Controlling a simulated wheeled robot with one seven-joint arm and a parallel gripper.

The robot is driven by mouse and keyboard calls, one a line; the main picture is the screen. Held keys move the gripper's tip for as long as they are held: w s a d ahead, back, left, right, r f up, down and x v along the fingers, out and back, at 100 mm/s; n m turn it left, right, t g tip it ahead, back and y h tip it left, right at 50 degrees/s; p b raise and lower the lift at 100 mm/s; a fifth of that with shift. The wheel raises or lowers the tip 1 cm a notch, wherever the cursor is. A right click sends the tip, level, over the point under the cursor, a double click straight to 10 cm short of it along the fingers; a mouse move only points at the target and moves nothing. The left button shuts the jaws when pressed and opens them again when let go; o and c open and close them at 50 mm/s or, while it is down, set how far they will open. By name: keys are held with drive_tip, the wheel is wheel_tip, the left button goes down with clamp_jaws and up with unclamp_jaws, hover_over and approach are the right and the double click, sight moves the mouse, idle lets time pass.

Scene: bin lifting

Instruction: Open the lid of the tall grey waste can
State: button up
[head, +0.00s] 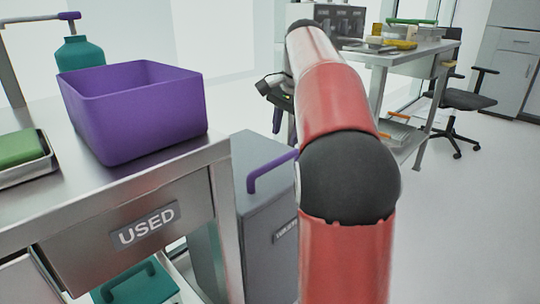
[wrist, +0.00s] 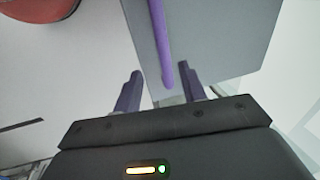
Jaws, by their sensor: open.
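The tall grey waste can (head: 258,228) stands on the floor beside the steel table, partly hidden by my red arm. Its lid is down, and a purple bar handle (head: 270,171) rises from it. In the wrist view the grey lid (wrist: 222,42) fills the upper middle, and the purple handle (wrist: 159,42) runs down towards the space between my fingers. My gripper (wrist: 160,84) is open and empty, with one finger on each side of the handle's line. In the head view it is partly behind my arm, above the can; contact with the handle cannot be told.
The steel table (head: 105,228) at left carries a purple bin (head: 140,115), a teal bottle (head: 85,54) and a green item in a tray. A second table (head: 395,58) and an office chair (head: 462,98) stand behind. Floor at right is clear.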

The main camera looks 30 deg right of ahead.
sight(281, 157)
drive_tip(key=b+x, duration=0.1)
drive_tip(key=x, duration=0.4)
drive_tip(key=d+b+x, duration=0.1)
drive_tip(key=x, duration=0.2)
drive_tip(key=shift+w+f+b, duration=0.1)
drive_tip(key=shift+w+b, duration=0.25)
drive_tip(key=shift+w, duration=0.1)
clamp_jaws()
